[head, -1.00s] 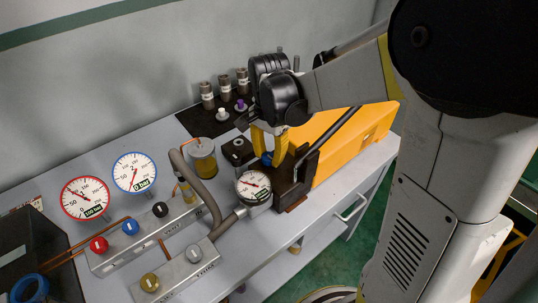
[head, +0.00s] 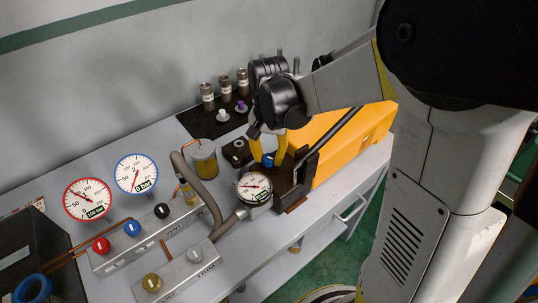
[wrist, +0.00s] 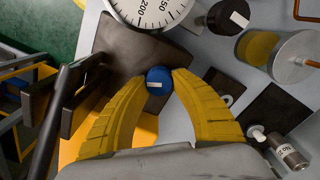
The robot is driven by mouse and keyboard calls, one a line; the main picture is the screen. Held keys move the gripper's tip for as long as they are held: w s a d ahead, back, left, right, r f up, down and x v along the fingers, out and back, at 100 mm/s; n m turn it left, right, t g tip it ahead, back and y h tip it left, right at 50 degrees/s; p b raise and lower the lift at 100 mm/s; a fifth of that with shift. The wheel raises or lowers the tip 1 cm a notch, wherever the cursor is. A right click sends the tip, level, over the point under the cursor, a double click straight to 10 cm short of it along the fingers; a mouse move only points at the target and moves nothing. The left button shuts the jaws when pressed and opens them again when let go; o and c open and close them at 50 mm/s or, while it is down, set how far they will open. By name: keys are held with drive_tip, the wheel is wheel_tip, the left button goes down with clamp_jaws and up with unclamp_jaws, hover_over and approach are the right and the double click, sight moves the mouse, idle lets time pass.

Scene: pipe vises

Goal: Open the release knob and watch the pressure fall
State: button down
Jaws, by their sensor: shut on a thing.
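The release knob, blue with a white mark (wrist: 158,78), sits low on the dark block of the yellow hand pump (head: 350,130). It also shows in the head view (head: 268,160). My gripper (wrist: 166,72) points down at it, with its yellow fingertips closed on either side of the knob. A round white gauge (head: 254,187) stands just left of the knob, its small readout too fine to read surely. On the panel, a red-rimmed gauge (head: 88,198) shows about 100 bar and a blue-rimmed gauge (head: 136,172) shows 0 bar.
The pump's black lever (head: 334,135) runs beside the knob. A grey hose (head: 205,192) and a glass cylinder (head: 203,158) stand left. Valve blocks with red (head: 101,245), blue, black and brass knobs are at the front left. Small fittings stand on a black mat (head: 199,121).

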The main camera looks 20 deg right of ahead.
sight(268, 157)
drive_tip(key=n, duration=0.5)
drive_tip(key=shift+a+n+p, duration=0.1)
drive_tip(key=shift+n+p, duration=0.2)
drive_tip(key=shift+p, duration=0.1)
drive_tip(key=n, duration=0.5)
drive_tip(key=shift+a+n, duration=0.1)
drive_tip(key=shift+n, duration=0.3)
drive_tip(key=c, duration=1)
unclamp_jaws()
drive_tip(key=shift+c, duration=0.2)
wheel_tip(268, 157, up, 12)
drive_tip(key=shift+s, duration=0.1)
